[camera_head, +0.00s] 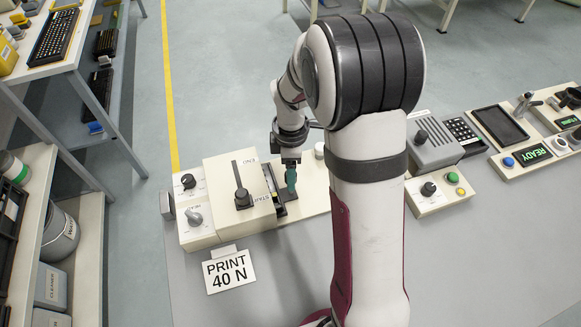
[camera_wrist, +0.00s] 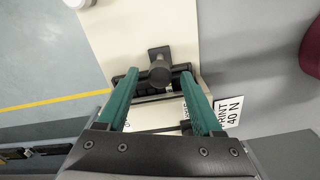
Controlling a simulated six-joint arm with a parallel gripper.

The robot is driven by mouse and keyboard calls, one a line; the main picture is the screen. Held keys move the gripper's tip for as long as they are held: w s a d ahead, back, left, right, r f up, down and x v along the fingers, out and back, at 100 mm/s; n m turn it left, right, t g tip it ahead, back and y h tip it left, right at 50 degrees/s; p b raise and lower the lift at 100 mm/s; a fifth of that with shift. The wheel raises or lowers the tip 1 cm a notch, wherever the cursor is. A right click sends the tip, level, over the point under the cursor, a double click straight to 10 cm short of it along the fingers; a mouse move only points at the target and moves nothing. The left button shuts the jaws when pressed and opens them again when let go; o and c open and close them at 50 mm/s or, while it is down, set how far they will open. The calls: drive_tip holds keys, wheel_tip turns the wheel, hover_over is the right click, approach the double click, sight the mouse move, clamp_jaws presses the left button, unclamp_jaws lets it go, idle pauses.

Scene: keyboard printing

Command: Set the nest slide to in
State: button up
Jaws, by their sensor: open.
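My gripper (camera_head: 291,180) is over the right part of the cream printing station (camera_head: 315,202) in the head view. In the wrist view its two teal fingers (camera_wrist: 159,76) are spread apart with nothing clamped. A dark round knob (camera_wrist: 160,72) on a dark bracket appears between the fingertips; I take it for the nest slide's handle. Whether the fingers reach down beside the knob or hover above it, I cannot tell. A black block (camera_wrist: 182,68) lies by the knob, partly behind the fingers. In the head view the gripper hides the knob.
Left of my gripper stands the cream housing with a black lever (camera_head: 242,195) marked START and END. A PRINT 40 N sign (camera_head: 229,271) stands in front. A small white cylinder (camera_head: 319,150) stands behind my gripper. Control boxes (camera_head: 440,188) are at the right.

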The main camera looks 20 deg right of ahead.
drive_tip(key=shift+f, duration=0.1)
clamp_jaws()
idle(0.3)
idle(1.1)
